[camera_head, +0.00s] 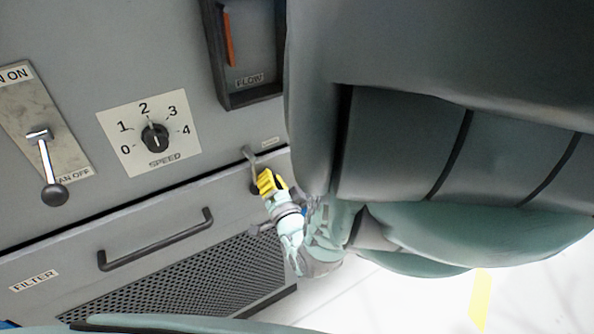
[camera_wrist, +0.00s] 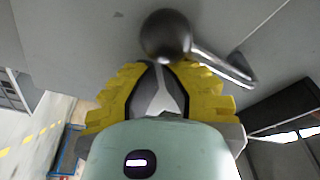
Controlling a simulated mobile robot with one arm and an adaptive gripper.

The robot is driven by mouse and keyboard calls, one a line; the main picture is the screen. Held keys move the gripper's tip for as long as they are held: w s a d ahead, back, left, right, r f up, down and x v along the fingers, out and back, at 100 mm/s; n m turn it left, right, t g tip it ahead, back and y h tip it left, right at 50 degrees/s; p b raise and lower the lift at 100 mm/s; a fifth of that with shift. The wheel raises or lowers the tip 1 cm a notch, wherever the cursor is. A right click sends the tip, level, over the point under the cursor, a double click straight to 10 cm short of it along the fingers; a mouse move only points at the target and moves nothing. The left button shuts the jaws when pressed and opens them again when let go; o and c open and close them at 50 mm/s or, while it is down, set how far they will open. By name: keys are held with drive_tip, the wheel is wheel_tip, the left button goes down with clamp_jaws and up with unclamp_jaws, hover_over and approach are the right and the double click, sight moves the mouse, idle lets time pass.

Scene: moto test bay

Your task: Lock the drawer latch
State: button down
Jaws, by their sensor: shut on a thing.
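The drawer latch (camera_head: 250,166) is a short metal lever at the right end of the seam above the filter drawer (camera_head: 75,256). It hangs down across the seam, tilted slightly, and ends in a dark ball knob. In the wrist view the ball knob of the latch (camera_wrist: 165,36) and its bent metal stem show just past my fingertips. My gripper (camera_head: 265,182) has yellow finger pads and is shut on the latch knob; it also shows in the wrist view (camera_wrist: 165,72). The fingers partly cover the knob in the head view.
The drawer has a black bar handle (camera_head: 155,240) and a perforated grille (camera_head: 190,275). Above are a speed dial (camera_head: 155,137), a fan lever (camera_head: 48,170) and a flow gauge (camera_head: 240,50). Open floor (camera_head: 400,300) lies at lower right. My arm hides the upper right.

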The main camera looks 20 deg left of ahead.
drive_tip(key=shift+s+f, duration=0.25)
drive_tip(key=r+v, duration=0.1)
drive_tip(key=v, duration=1)
drive_tip(key=shift+d+f, duration=0.35)
drive_tip(key=shift+d, duration=0.05)
drive_tip(key=shift+s, duration=0.1)
